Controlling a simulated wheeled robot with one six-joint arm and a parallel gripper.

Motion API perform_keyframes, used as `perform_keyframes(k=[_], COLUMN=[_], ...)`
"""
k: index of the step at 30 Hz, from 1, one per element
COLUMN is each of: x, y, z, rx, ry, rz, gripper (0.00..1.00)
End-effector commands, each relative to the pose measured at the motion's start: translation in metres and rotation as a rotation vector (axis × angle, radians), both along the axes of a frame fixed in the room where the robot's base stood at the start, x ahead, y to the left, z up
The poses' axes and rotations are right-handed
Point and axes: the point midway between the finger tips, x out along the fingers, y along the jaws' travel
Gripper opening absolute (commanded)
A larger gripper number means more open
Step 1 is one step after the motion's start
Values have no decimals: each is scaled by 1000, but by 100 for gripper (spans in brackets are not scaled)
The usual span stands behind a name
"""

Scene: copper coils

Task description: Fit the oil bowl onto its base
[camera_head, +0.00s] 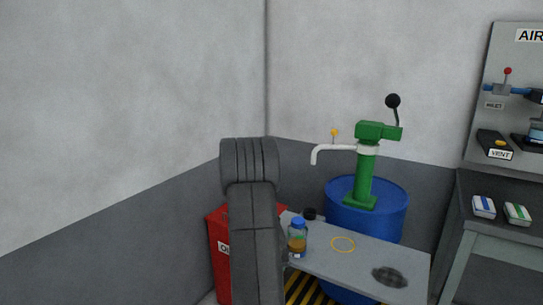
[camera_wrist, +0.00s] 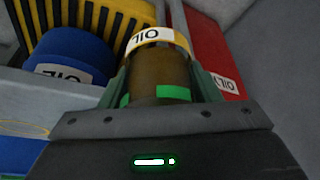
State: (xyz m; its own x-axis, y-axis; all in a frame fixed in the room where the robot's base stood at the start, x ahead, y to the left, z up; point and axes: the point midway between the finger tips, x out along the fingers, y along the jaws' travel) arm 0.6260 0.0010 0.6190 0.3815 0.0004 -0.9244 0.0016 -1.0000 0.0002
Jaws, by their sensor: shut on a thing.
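My gripper (camera_wrist: 160,95) is shut on an amber-brown jar (camera_wrist: 157,72) with a yellow band and a white OIL label, held between green finger pads. In the head view my arm hides the gripper. A bluish clear bowl (camera_head: 537,130) shows on the AIR panel, cut off by the right edge. No base can be told for sure.
A grey shelf (camera_head: 375,262) carries a yellow ring (camera_head: 343,244) and a dark patch (camera_head: 390,277). Behind it stands a blue drum (camera_head: 345,218) with a green pump (camera_head: 367,165). A red bin (camera_head: 218,250) is at left. A bench (camera_head: 500,250) is under the panel.

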Motion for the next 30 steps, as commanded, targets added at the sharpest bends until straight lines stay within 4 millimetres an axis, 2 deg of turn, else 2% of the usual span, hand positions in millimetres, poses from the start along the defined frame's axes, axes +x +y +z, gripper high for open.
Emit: perform_keyframes(k=[1,8,24,30], x=[-1,-8,-35,-43], y=[0,0,-1,-1], z=[12,49,171,202], rx=[0,0,0,1], ry=[-1,-2,-1,-1], rz=[0,0,-1,0], gripper=[23,23,23,23])
